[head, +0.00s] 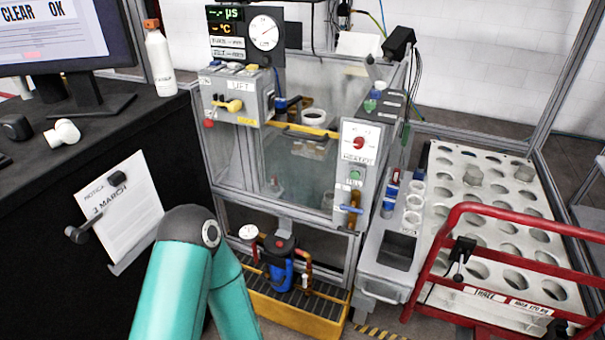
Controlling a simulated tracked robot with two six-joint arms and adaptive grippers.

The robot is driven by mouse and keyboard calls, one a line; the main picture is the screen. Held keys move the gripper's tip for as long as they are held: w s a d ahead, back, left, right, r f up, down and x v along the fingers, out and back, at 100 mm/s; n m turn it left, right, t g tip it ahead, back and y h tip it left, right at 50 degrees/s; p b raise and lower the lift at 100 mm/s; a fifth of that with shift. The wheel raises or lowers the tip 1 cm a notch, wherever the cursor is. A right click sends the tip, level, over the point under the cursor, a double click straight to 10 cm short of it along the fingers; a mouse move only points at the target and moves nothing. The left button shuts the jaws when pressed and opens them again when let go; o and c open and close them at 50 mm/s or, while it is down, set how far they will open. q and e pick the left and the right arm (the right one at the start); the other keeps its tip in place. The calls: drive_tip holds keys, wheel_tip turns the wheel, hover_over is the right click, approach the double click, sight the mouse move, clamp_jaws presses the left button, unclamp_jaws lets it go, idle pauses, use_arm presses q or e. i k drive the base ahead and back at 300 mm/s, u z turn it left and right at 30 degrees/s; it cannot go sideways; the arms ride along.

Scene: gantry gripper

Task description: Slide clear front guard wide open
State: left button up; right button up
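The clear front guard (300,172) is a see-through panel on the front of the metal-framed machine, between the LIFT box and the HEATER box. A yellow bar (305,130) runs along its top. Blurry shapes show behind the panel; I cannot tell exactly how far it stands open. My teal arm rises from the bottom left and bends at a grey joint, in front of the machine's lower left. Neither of my grippers is in view.
The LIFT box (238,96) has a yellow lever; the HEATER box (357,160) has a red knob. A yellow tray (290,312) holding a pump lies below. A black desk (150,135) stands left. A red-railed cart (470,215) and a perforated rack (490,190) stand right.

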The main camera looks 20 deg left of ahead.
sight(325, 134)
drive_tip(key=k, duration=0.45)
drive_tip(key=u, duration=0.7)
drive_tip(key=i, duration=1.1)
drive_tip(key=z, duration=0.1)
